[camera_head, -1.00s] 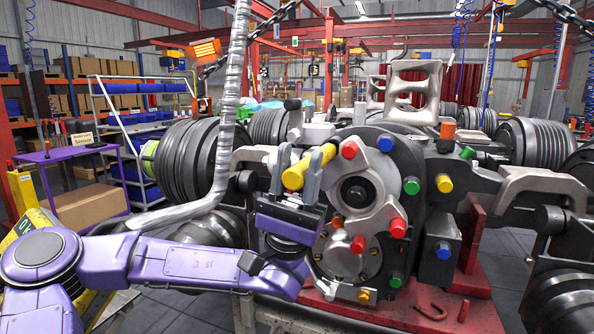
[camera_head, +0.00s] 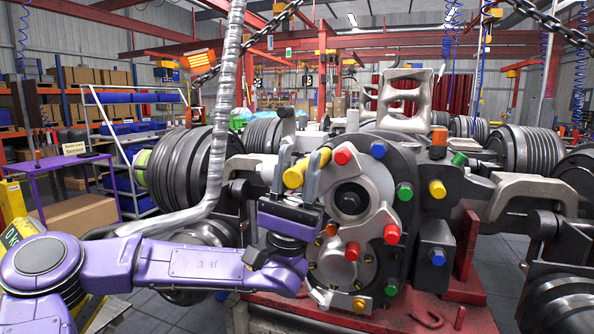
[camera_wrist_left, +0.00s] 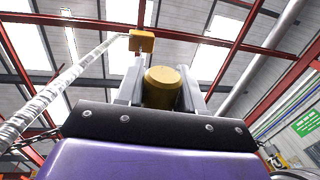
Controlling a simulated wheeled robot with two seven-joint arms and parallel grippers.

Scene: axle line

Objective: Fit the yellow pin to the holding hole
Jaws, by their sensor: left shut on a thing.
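The yellow pin (camera_head: 294,178) is between the fingers of my left gripper (camera_head: 298,172), which is shut on it. The pin is tilted, its round near end facing me and its far end pointing up and right toward the axle hub (camera_head: 378,240). It also shows in the left wrist view (camera_wrist_left: 160,88) between the two grey fingers. The far end is partly hidden, so I cannot tell whether it touches the hub or sits in a hole. I cannot make out which opening is the holding hole. My right gripper is not in view.
A red pin (camera_head: 343,154) sits just right of the held pin. A silver hose (camera_head: 229,110) hangs left of the gripper. Heavy axle parts stand on both sides.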

